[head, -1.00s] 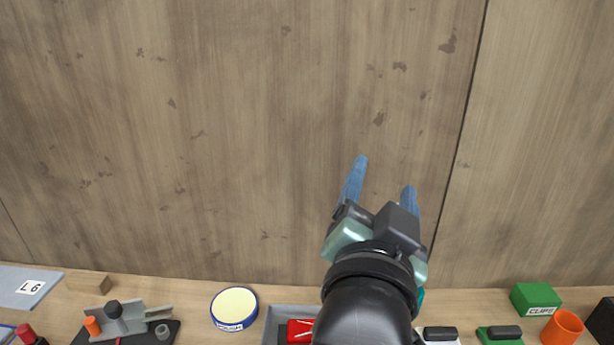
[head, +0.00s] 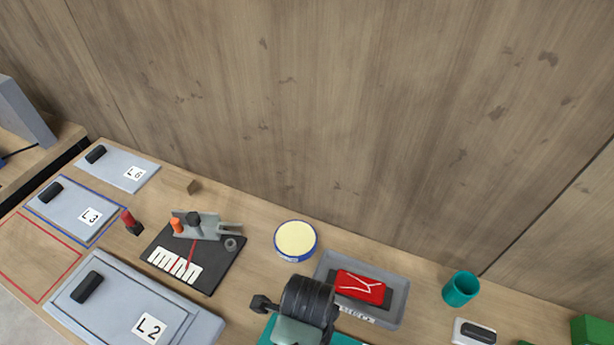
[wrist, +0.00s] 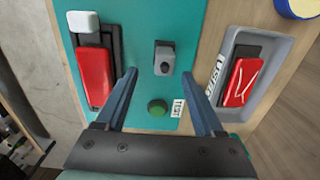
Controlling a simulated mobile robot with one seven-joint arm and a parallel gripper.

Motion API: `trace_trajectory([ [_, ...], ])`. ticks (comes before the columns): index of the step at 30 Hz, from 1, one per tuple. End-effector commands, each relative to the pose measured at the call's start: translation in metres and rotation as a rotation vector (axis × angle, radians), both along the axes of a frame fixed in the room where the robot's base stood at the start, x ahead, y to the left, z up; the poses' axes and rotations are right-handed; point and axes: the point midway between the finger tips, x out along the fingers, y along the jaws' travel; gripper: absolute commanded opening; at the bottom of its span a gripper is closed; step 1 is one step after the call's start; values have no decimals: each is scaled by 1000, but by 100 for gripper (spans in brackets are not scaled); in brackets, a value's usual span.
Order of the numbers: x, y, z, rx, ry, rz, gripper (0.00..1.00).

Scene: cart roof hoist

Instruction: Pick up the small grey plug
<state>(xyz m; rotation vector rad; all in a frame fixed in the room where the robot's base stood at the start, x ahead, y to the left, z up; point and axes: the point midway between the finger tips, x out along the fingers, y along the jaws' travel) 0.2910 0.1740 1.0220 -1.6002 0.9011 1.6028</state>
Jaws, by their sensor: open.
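My gripper (wrist: 158,76) is open, with its two blue fingers apart and nothing between them. In the wrist view, a small grey block with a dark top (wrist: 164,57) stands on a teal panel (wrist: 189,30), in line with the gap between the fingertips; its height below them is unclear. In the head view, a small grey ring-shaped piece (head: 231,244) lies on the black mat (head: 166,243). I cannot tell which of these two is the plug. My wrist hides much of the teal panel in the head view, and the fingers do not show there.
A yellow round tin (head: 296,239) and teal cup (head: 461,288) stand nearby. A wooden wall rises behind.

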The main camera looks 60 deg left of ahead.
Motion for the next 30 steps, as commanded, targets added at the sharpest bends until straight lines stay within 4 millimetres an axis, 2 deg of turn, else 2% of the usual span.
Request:
trace_trajectory([
  [8, 0, 1, -18, -1, 1, 2, 70],
  [18, 2, 5, -58, 1, -1, 1, 70],
  [28, 2, 5, -65, 2, -3, 1, 70],
  [30, 2, 5, -65, 2, -3, 1, 57],
])
